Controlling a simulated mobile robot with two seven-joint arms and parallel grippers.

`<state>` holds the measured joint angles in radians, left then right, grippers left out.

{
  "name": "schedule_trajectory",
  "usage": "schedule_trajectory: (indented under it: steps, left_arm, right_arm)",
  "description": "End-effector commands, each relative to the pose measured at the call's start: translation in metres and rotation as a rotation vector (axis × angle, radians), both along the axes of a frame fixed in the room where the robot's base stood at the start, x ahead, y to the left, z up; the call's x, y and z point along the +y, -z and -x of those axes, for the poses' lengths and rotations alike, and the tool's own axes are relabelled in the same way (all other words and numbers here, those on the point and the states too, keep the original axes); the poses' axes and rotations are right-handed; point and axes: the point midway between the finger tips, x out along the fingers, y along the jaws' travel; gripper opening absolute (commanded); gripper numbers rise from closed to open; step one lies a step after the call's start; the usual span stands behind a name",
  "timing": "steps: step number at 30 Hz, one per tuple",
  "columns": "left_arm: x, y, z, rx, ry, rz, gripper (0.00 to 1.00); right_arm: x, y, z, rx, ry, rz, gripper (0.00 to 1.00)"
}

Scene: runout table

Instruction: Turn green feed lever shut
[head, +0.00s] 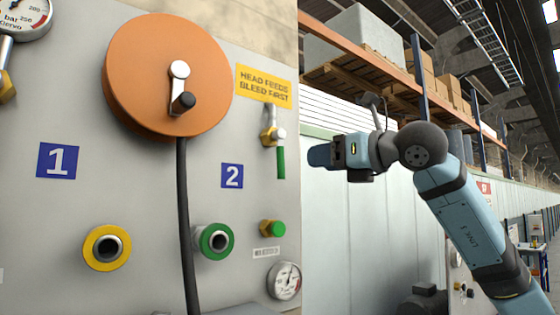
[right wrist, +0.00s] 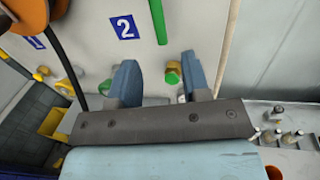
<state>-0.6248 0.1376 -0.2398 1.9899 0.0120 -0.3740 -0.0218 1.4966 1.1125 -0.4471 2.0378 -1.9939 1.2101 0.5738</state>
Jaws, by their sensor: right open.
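The green feed lever (head: 281,163) hangs straight down from a brass valve (head: 269,136) on the grey panel, under the yellow HEAD FEEDS sign. In the right wrist view the green lever (right wrist: 157,20) shows at the top, ahead of the fingers, and its upper end is cut off. My right gripper (head: 322,155) is to the right of the lever in the head view, apart from it and off the panel's right edge. In the right wrist view its two blue fingers (right wrist: 160,78) are spread, with nothing held between them. My left gripper is not in view.
An orange hose reel (head: 150,75) with a black hose (head: 184,220) stands out from the panel. Below the lever are a green knob (head: 272,228), a green-ringed port (head: 216,240) and a gauge (head: 285,281). A yellow-ringed port (head: 107,248) is at left.

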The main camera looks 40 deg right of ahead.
Motion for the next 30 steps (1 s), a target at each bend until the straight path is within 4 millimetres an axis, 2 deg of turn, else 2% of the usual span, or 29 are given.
schedule_trajectory:
  steps: [3, 9, 15, 27, 28, 30]
  left_arm:
    - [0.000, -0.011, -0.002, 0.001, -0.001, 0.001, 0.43]
    - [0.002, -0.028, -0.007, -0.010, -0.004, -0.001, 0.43]
    - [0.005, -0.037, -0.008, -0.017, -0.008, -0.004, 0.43]
    - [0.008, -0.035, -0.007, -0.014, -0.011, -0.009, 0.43]
    - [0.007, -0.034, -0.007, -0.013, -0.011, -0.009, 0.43]
    - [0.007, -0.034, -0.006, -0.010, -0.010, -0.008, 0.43]
  right_arm:
    - [0.008, -0.003, -0.027, 0.003, -0.004, -0.001, 0.43]
    - [0.019, -0.003, -0.065, 0.002, -0.003, 0.000, 0.43]
    - [0.026, -0.002, -0.089, 0.002, -0.003, 0.001, 0.43]
    - [0.028, 0.000, -0.097, 0.000, -0.003, 0.000, 0.43]
    - [0.028, 0.000, -0.097, 0.000, -0.003, 0.000, 0.39]
    - [0.028, 0.000, -0.097, 0.000, -0.003, 0.000, 0.23]
